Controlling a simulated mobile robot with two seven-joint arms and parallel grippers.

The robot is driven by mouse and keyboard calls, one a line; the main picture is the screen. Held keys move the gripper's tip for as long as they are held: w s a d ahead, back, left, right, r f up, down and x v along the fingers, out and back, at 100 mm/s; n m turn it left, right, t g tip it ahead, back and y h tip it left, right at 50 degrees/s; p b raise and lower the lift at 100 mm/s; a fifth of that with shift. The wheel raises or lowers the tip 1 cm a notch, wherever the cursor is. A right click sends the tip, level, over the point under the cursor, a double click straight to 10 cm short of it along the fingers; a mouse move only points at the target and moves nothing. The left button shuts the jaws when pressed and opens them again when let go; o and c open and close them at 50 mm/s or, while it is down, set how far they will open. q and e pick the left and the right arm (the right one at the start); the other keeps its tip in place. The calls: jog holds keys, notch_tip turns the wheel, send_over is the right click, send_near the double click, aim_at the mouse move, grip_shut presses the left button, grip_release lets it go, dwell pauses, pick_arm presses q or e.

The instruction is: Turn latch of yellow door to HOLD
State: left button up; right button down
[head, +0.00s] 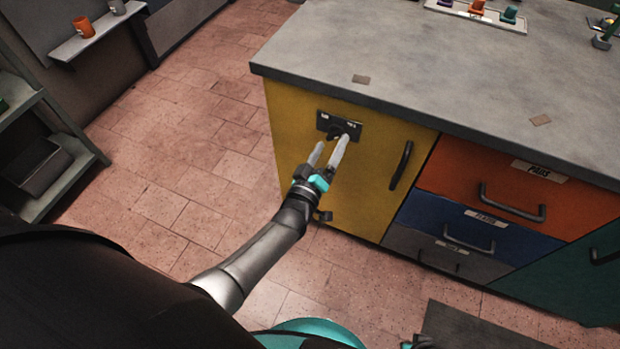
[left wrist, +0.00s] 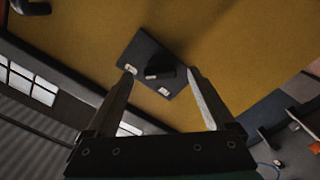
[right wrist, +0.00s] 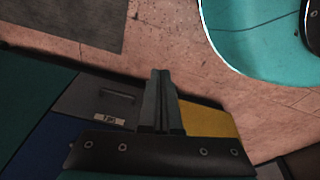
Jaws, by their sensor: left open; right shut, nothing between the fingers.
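The yellow door (head: 290,165) is shut on the left end of the cabinet, with a dark handle (head: 401,165) at its right. Its latch is a dark plate (head: 326,119) with small pale labels and a dark knob (head: 335,132); the label words are too small to read. My left gripper (head: 332,145) is open in front of the latch. In the left wrist view the knob (left wrist: 160,74) shows beyond and between the fingertips; I cannot tell whether they touch it. My right gripper (right wrist: 160,75) is shut and empty, away from the latch, above the floor.
The grey countertop (head: 450,75) overhangs the door. To the right are an orange drawer (head: 520,180), a blue drawer (head: 455,222), a grey drawer (head: 435,250) and a teal door (head: 570,280). A shelf rack (head: 75,185) stands at the left. Floor between is clear.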

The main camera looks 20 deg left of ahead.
pick_arm(q)
jog(key=s+p, duration=0.3)
jog(key=s, duration=1)
jog(key=shift+s+a, duration=0.25)
pick_arm(e)
jog(key=s+d+f, duration=0.3)
jog(key=s+d, duration=0.1)
jog(key=s, duration=0.1)
jog(key=shift+s+f, duration=0.2)
jog(key=shift+f, duration=0.1)
